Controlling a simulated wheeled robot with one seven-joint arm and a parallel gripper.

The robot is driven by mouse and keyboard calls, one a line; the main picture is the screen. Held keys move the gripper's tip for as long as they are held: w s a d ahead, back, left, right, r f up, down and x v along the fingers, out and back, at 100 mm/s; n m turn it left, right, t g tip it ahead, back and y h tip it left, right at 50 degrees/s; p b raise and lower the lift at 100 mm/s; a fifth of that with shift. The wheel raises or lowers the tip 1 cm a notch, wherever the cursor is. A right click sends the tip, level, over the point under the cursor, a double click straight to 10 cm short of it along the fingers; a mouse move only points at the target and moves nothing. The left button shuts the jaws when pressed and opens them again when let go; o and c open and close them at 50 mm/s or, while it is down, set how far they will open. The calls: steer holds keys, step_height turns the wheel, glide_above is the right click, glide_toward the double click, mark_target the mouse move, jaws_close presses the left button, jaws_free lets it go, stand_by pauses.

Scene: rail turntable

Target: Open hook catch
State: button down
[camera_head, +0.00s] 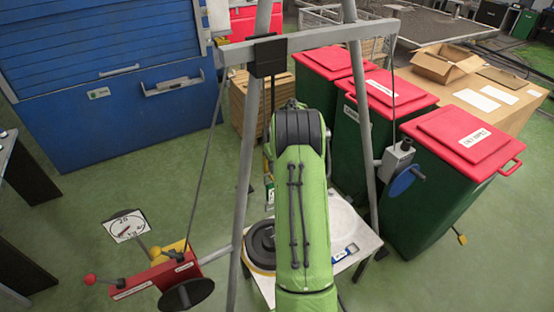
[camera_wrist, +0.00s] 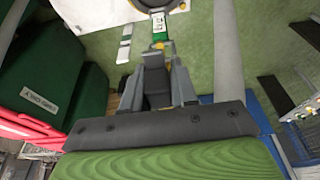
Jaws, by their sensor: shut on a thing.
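My gripper (camera_wrist: 158,56) points away from the wrist camera, its fingers close together in the middle of the wrist view. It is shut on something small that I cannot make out. A green-and-white labelled piece (camera_wrist: 160,24) sits just beyond the fingertips. In the head view my green arm hides most of the gripper, and a small green-and-white label (camera_head: 269,191) shows at the arm's left edge. I cannot clearly identify the hook catch in either view.
A red lever unit (camera_head: 158,277) is at lower left. Red-lidded green bins (camera_head: 466,138) stand close on the right. Green floor is open at left.

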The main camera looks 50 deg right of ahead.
steer(key=shift+r, duration=0.1)
stand_by(0.3)
steer(key=c, duration=1)
jaws_free()
steer(key=shift+o, duration=0.2)
steer(key=b+v, duration=0.1)
steer(key=v, duration=1.4)
steer(key=shift+r, duration=0.35)
